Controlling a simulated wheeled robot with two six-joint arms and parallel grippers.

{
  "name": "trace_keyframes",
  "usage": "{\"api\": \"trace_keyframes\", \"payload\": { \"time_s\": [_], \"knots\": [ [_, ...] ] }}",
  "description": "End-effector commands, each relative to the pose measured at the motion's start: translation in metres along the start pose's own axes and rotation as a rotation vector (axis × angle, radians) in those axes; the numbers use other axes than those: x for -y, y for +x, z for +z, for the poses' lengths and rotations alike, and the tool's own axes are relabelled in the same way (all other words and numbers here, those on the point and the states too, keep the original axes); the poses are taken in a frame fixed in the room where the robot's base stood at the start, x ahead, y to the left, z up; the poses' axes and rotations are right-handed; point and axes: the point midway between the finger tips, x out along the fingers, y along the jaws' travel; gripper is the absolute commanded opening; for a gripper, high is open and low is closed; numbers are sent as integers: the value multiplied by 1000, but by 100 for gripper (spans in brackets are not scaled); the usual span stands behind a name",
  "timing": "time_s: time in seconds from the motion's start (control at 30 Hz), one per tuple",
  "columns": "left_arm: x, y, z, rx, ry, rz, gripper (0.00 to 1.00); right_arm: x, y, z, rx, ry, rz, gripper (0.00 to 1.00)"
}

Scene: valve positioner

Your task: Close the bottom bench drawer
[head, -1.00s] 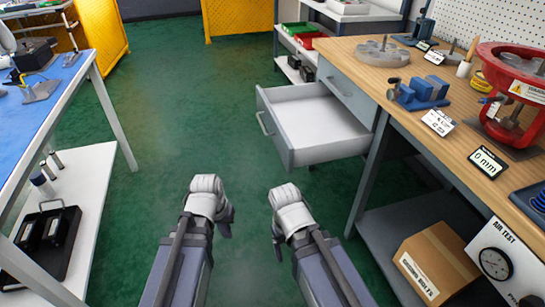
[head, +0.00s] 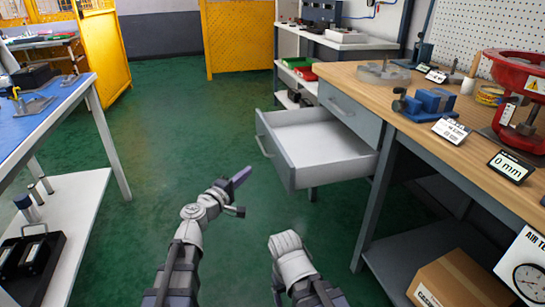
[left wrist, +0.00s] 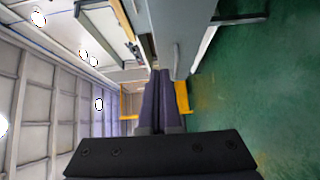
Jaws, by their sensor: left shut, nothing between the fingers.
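The bench drawer (head: 318,140) is pulled well out from under the wooden-topped bench. Its grey front (head: 276,152) with a pale bar handle (head: 264,145) faces left, and its white inside looks empty. Above it a grey drawer (head: 349,110) is shut. My left gripper (head: 242,176) is shut and empty, in front of and below the open drawer's front, apart from it. In the left wrist view its fingers (left wrist: 162,92) lie together, and a grey panel with a handle (left wrist: 176,57), likely the drawer front, is ahead. My right arm is folded low; its gripper does not show.
The bench top (head: 400,85) holds a blue vise (head: 432,101), a red valve unit (head: 515,100) and a display (head: 510,167). A cardboard box (head: 455,282) is on the lower shelf. A blue-topped table (head: 50,110) stands left. Green floor between is clear.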

Motion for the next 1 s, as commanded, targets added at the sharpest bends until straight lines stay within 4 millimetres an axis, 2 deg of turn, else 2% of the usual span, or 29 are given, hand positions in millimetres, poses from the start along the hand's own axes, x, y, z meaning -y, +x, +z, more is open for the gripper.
{"api": "trace_keyframes", "payload": {
  "time_s": [0.2,0.33,0.8,1.0],
  "knots": [
    [-3,2,-5,-17,-24,15,0,0,0,0,0,0,0,75],
    [-3,14,-5,-15,-23,14,0,0,0,0,0,0,0,75],
    [-4,106,-6,-14,-22,14,0,0,0,0,0,0,0,75],
    [-5,122,14,-13,-22,14,0,0,0,0,0,0,0,75]
  ]
}}
